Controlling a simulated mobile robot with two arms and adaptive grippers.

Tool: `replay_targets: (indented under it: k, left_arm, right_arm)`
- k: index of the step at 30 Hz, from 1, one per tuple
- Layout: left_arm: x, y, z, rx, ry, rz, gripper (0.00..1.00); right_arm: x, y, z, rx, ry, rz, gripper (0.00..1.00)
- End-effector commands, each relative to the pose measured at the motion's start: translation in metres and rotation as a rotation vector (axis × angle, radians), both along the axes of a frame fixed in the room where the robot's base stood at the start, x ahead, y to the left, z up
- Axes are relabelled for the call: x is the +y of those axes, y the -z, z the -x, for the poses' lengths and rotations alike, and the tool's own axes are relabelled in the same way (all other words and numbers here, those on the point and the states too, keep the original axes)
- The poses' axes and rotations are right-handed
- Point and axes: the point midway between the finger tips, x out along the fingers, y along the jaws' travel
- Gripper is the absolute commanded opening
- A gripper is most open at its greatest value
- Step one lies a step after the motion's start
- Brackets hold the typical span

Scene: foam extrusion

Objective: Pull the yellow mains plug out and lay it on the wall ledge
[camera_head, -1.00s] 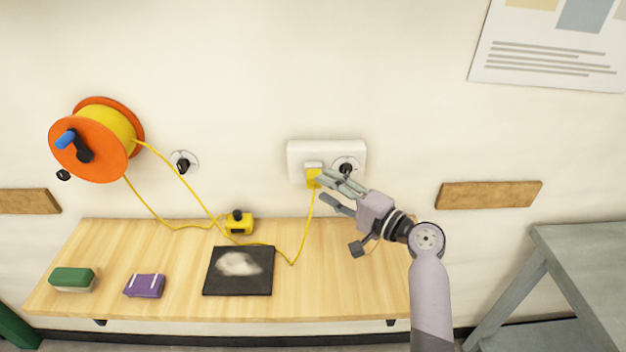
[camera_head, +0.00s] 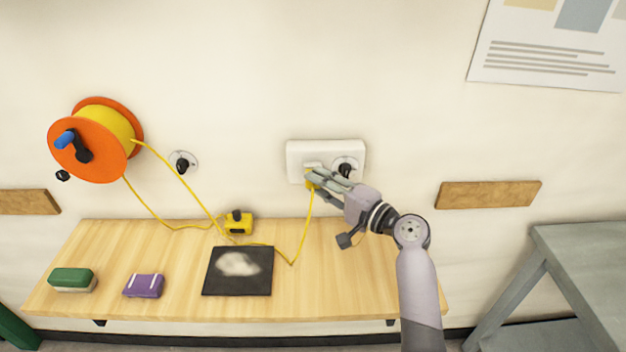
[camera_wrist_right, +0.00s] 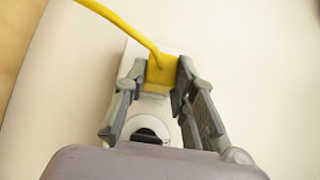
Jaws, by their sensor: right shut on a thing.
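The wall ledge (camera_head: 330,280) is the pale wooden shelf below. My left gripper is not in view.
The cord runs to an orange reel (camera_head: 90,145). The ledge's right part is clear.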

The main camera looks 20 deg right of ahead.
Motion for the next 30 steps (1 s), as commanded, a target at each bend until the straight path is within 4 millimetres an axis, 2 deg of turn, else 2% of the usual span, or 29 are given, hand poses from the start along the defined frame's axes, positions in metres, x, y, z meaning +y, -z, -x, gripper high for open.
replay_targets:
  k: [9,20,30]
  left_arm:
    - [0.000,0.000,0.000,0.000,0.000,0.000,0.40]
    - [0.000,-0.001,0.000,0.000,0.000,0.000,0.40]
    - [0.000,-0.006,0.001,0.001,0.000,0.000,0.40]
  right_arm:
    - [0.000,0.001,0.000,0.001,0.000,0.001,0.00]
    - [0.001,0.001,0.003,0.002,-0.001,0.000,0.00]
    - [0.005,0.000,0.018,0.001,0.000,0.000,0.00]
